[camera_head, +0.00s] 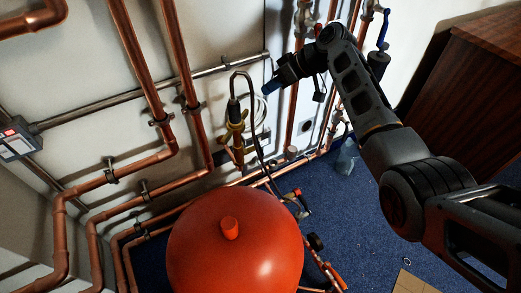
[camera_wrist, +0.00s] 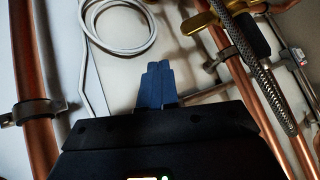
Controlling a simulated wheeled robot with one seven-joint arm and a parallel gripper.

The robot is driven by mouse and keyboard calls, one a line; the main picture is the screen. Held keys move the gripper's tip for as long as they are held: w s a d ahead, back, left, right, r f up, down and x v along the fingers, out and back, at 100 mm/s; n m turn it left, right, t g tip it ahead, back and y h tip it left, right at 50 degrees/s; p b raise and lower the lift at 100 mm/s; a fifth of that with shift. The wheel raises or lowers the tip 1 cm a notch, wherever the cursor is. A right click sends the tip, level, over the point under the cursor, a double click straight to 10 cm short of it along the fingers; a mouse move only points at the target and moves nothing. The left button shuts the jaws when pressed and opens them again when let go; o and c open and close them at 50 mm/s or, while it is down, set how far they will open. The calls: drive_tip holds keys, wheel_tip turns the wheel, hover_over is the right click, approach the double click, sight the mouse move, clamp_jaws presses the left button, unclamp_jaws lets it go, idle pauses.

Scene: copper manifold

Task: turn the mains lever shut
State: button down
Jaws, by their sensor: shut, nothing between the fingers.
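My gripper (camera_head: 271,87) is shut and empty, in front of the wall pipes. Its blue fingers also show together in the wrist view (camera_wrist: 157,82), over bare wall. No label marks the mains lever, so I cannot tell which handle it is. A brass fitting (camera_head: 237,126) is on the wall left of and below my gripper; a brass part with a dark grip (camera_wrist: 203,18) shows at the wrist view's upper right, apart from my fingers. A blue lever (camera_head: 383,28) stands at the head view's upper right. A red lever (camera_head: 335,276) is low, by the floor pipes.
A large red tank (camera_head: 237,248) fills the lower middle. Copper pipes (camera_head: 138,55) line the wall. A white coiled cable (camera_wrist: 120,28) hangs near my fingers, with a braided hose (camera_wrist: 255,75) to the right. A wooden cabinet (camera_head: 470,90) stands at right. Blue carpet (camera_head: 345,215) is partly clear.

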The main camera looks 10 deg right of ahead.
drive_tip(key=s+f+n+g+h+b, duration=0.25)
drive_tip(key=s+n+b, duration=0.45)
drive_tip(key=n, duration=0.5)
drive_tip(key=n+b, duration=0.1)
drive_tip(key=b, duration=0.2)
hover_over(256, 142)
drive_tip(key=s+d, duration=0.2)
drive_tip(key=s, duration=0.1)
drive_tip(key=shift+h, duration=0.45)
wheel_tip(256, 142, down, 9)
drive_tip(key=shift+f, duration=0.1)
drive_tip(key=shift+w+a+f+b, duration=0.2)
drive_tip(key=shift+w+f+b, duration=0.5)
drive_tip(key=shift+w, duration=0.1)
drive_tip(key=shift+w+a+f, duration=0.15)
drive_tip(key=shift+w+f, duration=0.25)
drive_tip(key=shift+w, duration=0.05)
